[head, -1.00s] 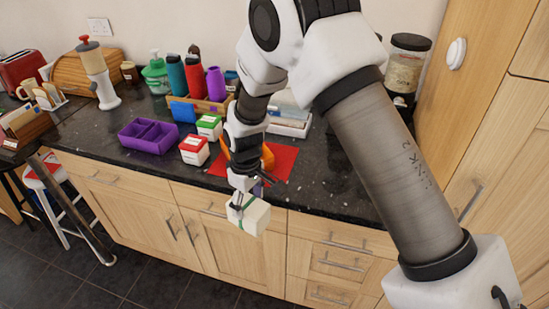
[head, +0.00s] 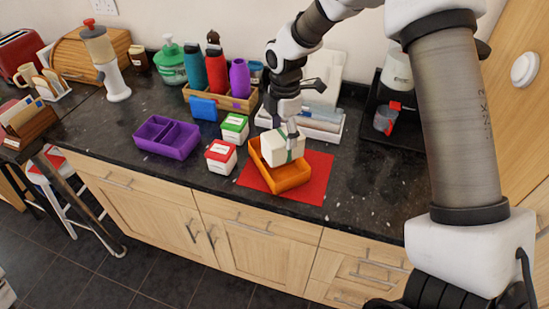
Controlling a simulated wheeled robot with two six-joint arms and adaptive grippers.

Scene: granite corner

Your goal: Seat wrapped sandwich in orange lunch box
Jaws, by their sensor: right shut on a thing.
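The wrapped sandwich (head: 281,149) is a pale block with a green band. My right gripper (head: 290,135) is shut on it from above. The orange lunch box (head: 284,183) is an open tray on a red mat (head: 316,183) near the counter's front edge. The sandwich is over the back part of the box, slightly tilted. I cannot tell whether it touches the box floor, as the front wall and the gripper hide its underside. My left gripper is not in view.
A red-and-white box (head: 221,157) and a green-and-white box (head: 235,128) stand left of the lunch box. A purple divided tray (head: 166,137) is further left. A wooden caddy with bottles (head: 221,100) and a white tray (head: 325,125) stand behind.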

